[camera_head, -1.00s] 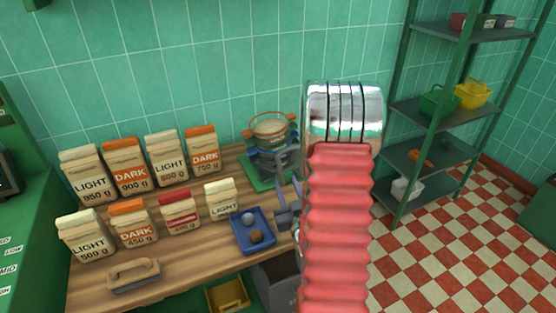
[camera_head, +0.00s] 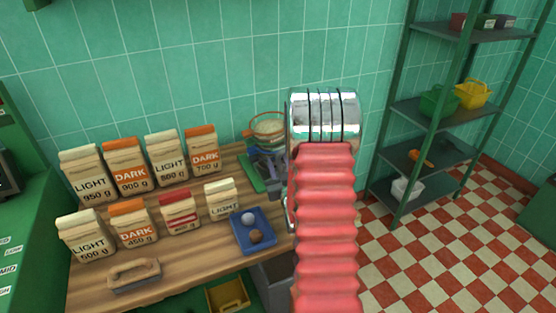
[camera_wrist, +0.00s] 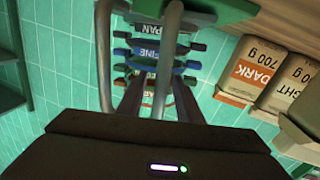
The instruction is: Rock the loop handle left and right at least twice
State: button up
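The sieve stack (camera_head: 262,150) stands on a green base (camera_head: 250,172) at the back of the counter. An orange ring with side handles is at its top. In the wrist view the stack's coloured layers (camera_wrist: 160,52) appear upside down, labelled PAN and FINE. The grey loop handle (camera_wrist: 103,50) shows there as two curved bars in front of the stack. My gripper (camera_wrist: 160,82) has its dark fingers apart, with one bar appearing between them. Contact with the bar cannot be told. In the head view my red arm hides part of the stack and much of the gripper.
Paper bags marked LIGHT and DARK (camera_head: 128,168) stand in two rows on the wooden counter (camera_head: 190,260). A blue tray (camera_head: 240,250) with two balls and a handled block (camera_head: 134,274) lie in front. A green shelf rack (camera_head: 420,110) stands to the right.

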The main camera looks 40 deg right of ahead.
jog(key=shift+x, duration=1.05)
jog(key=shift+c, duration=0.5)
grip_shut()
